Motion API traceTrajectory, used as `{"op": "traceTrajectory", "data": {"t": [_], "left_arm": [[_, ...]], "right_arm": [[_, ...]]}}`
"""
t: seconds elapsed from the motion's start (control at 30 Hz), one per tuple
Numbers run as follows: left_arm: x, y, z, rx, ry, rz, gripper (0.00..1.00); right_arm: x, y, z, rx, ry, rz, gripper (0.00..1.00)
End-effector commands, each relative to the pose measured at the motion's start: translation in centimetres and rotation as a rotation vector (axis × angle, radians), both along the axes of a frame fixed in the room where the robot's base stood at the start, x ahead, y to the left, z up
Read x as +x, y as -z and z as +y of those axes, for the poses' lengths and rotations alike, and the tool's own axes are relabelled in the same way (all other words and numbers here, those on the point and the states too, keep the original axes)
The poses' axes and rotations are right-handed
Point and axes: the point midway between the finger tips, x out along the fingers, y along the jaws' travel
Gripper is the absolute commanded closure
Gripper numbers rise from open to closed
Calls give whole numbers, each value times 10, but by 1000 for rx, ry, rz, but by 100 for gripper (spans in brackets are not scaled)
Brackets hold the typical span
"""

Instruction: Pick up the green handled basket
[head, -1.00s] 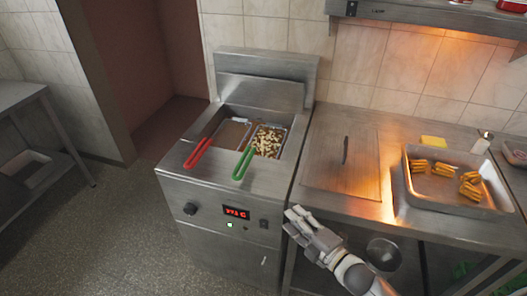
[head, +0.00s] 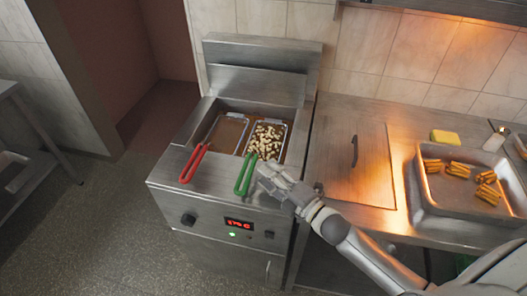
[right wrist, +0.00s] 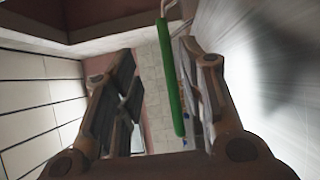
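The green handled basket (head: 267,141) sits in the fryer at right, with pale pieces of food in it. Its green handle (head: 243,177) hangs over the fryer's front edge. My right gripper (head: 264,172) is just right of the handle in the head view. In the right wrist view my right gripper (right wrist: 157,62) is open, and the green handle (right wrist: 170,85) shows between its fingers, nearer the right one. I cannot tell whether they touch. My left gripper is not in view.
A red handled basket (head: 225,133) sits left of the green one in the fryer (head: 205,195). On the counter at right are a flat lid (head: 345,170), a metal tray (head: 425,205) with several golden food pieces, and a yellow sponge (head: 446,137).

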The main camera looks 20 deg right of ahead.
Motion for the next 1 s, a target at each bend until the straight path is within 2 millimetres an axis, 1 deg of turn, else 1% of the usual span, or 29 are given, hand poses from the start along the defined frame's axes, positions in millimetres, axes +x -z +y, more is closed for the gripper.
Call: {"op": "traceTrajectory", "data": {"t": [0.03,0.1,0.2,0.3,0.5,0.57,0.63,0.73,1.0], "left_arm": [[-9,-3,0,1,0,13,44],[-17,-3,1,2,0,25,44],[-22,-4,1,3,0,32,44],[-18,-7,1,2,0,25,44],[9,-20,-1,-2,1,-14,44],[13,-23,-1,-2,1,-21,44],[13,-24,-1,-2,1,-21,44],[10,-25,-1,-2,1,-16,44],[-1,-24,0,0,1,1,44]], "right_arm": [[7,-2,2,1,1,-2,62],[13,-1,5,0,1,-1,62],[17,0,7,1,1,1,62],[23,-1,9,1,1,0,62],[45,3,16,2,1,1,62],[52,3,19,2,1,0,62],[60,4,22,3,1,1,62],[65,5,25,1,1,1,62],[67,6,26,1,0,1,62]]}}
